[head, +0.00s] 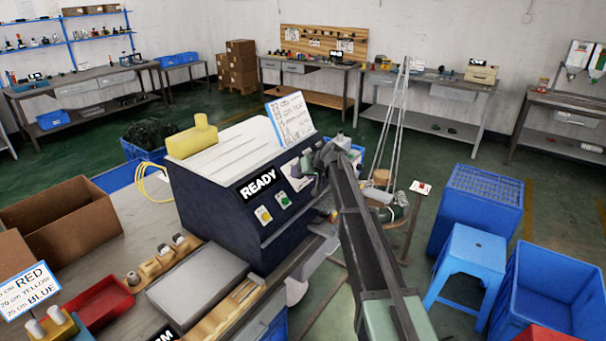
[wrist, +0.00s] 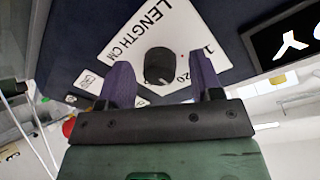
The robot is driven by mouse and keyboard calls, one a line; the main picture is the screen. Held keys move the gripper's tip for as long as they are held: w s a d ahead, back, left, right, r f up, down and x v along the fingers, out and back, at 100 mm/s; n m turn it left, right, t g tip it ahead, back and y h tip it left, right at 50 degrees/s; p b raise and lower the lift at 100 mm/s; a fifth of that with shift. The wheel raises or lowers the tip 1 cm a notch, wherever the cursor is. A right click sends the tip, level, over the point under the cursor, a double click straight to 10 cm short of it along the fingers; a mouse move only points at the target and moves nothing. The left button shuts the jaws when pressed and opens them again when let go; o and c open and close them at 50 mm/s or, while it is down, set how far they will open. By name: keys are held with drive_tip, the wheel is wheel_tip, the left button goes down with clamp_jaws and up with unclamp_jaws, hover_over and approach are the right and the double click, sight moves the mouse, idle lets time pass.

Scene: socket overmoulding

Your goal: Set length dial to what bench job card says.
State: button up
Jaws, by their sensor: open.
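The length dial (wrist: 159,66) is a black round knob on a white plate (wrist: 125,45) lettered LENGTH CM, on the machine's dark front. A 20 and a partly hidden number starting with 1 show beside it; its setting cannot be read. My gripper (wrist: 161,62) is open, with one purple finger on either side of the knob; I cannot tell whether they touch it. A card (head: 28,290) on the bench at left reads RED, 20 cm YELLOW, 25 cm BLUE; the RED length is cut off.
The dark blue machine (head: 215,205) shows a READY display (head: 257,186), with yellow and green buttons below. A clipboard sheet (head: 291,120) stands on it, too small to read. A grey box (head: 197,285), a red tray (head: 103,303) and a cardboard box (head: 70,225) crowd the bench.

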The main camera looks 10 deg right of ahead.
drive_tip(key=p+v, duration=0.7)
drive_tip(key=v, duration=0.3)
drive_tip(key=shift+s+r, duration=0.2)
drive_tip(key=shift+r, duration=0.1)
drive_tip(key=shift+d, duration=0.15)
drive_tip(key=s+a+f+g+h, duration=0.1)
drive_tip(key=s+f+g+h, duration=0.1)
drive_tip(key=s, duration=1.2)
drive_tip(key=s+a+f+m+g+h, duration=0.1)
drive_tip(key=s+a+f+g+h, duration=0.1)
drive_tip(key=s, duration=1.2)
drive_tip(key=s+a+f+m+g+h, duration=0.1)
drive_tip(key=s+f+g+h, duration=0.1)
drive_tip(key=s, duration=1.1)
drive_tip(key=shift+s+a+f+g+b, duration=0.25)
drive_tip(key=shift+s+a+g+b, duration=0.15)
drive_tip(key=shift+g, duration=0.4)
